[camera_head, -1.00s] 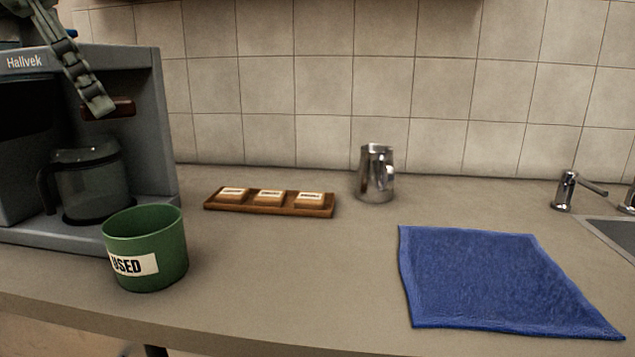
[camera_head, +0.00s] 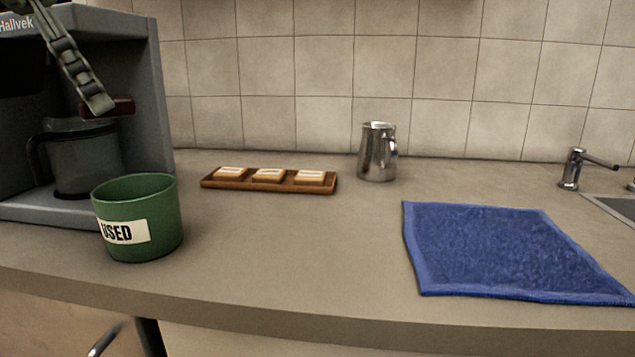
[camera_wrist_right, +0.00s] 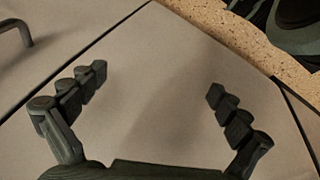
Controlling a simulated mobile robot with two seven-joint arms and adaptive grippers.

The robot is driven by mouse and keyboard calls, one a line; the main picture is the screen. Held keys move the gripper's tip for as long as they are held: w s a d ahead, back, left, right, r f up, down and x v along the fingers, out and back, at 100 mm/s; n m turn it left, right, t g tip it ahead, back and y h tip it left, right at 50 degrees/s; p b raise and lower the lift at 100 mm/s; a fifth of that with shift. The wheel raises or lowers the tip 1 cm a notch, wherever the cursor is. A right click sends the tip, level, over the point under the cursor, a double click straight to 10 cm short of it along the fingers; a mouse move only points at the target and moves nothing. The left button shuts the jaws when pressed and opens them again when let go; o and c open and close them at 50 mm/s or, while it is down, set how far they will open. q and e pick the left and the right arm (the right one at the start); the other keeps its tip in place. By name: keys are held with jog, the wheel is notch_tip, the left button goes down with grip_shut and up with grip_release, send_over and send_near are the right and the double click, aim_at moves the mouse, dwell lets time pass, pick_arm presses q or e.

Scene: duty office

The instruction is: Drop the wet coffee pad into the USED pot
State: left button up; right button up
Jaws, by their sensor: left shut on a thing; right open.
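The green USED pot (camera_head: 138,235) stands upright on the counter near its front edge, in front of the coffee machine. My left gripper (camera_head: 98,106) comes in from the upper left and is shut on a flat dark red-brown piece, apparently the wet coffee pad (camera_head: 122,107). It holds the pad in the air, above and behind the pot's rim in the picture; the gap is hard to judge. The inside bottom of the pot is hidden. My right gripper (camera_wrist_right: 157,82) shows only in the right wrist view, open and empty, before a plain beige surface.
The grey coffee machine (camera_head: 150,90) with its glass jug (camera_head: 80,165) is at the left. A wooden tray (camera_head: 208,184) with labelled blocks, a steel pitcher (camera_head: 376,155), a blue cloth (camera_head: 510,250) and a tap (camera_head: 572,170) lie farther right. The counter's middle front is clear.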

pick_arm(q)
jog(key=shift+f+b, duration=0.4)
jog(key=shift+f, duration=0.15)
pick_arm(e)
jog(key=shift+d+v, duration=0.2)
jog(key=shift+v, duration=1.2)
pick_arm(q)
jog(key=o, duration=1.1)
jog(key=shift+r, duration=0.1)
jog(key=v, duration=1.2)
jog(key=shift+w, duration=0.1)
